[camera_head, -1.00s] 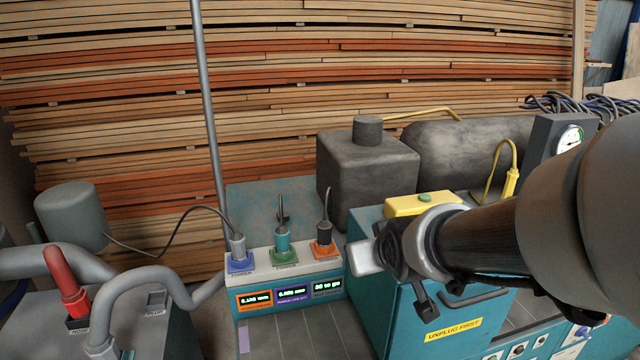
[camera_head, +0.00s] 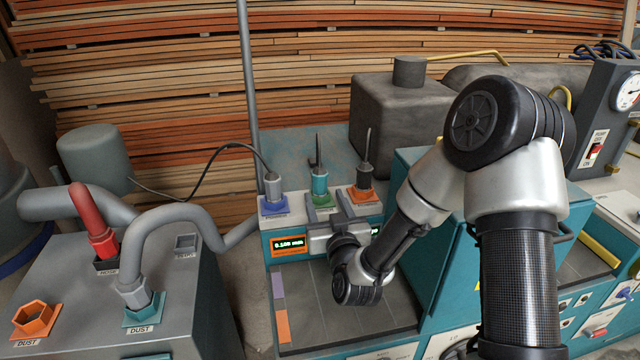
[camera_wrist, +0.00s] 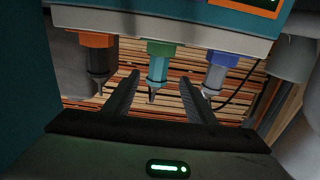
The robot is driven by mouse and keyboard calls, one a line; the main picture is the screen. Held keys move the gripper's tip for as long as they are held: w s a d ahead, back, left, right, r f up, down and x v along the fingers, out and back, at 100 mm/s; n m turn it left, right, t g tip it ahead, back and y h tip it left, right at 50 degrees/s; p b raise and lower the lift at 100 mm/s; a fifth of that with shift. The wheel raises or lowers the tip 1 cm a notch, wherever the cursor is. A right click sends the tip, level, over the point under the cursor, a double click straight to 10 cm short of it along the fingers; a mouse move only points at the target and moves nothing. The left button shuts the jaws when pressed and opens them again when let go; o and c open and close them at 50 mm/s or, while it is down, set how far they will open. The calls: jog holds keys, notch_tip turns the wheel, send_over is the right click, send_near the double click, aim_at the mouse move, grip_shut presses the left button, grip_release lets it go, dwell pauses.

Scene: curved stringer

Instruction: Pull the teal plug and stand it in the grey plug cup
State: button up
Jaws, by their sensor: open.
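The teal plug (camera_head: 319,184) stands upright in a green socket base (camera_head: 322,201), the middle of a row on the teal machine. It also shows in the wrist view (camera_wrist: 158,69), upside down there, between the two finger lines. My gripper (camera_head: 330,218) is open and low in front of the row; its fingers (camera_wrist: 160,76) appear on either side of the teal plug, not closed on it. Whether they touch it I cannot tell. The grey plug cup (camera_head: 186,243), a square holder labelled PLUG, sits on the grey cabinet at the left and looks empty.
A grey plug (camera_head: 273,187) with a cable stands in a blue base to the left, and a dark plug (camera_head: 364,178) in an orange base to the right. A red handle (camera_head: 92,220) and grey hose (camera_head: 160,225) rise near the cup. A grey tank block (camera_head: 410,115) stands behind.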

aim_at(320, 186)
jog(key=x, duration=0.7)
jog(key=shift+r+p+x, duration=0.1)
jog(key=shift+p+x, duration=0.1)
jog(key=shift+x, duration=1.1)
jog(key=shift+r+p+x, duration=0.15)
jog(key=shift+x, duration=1.15)
jog(key=shift+d, duration=0.2)
jog(key=c, duration=1.2)
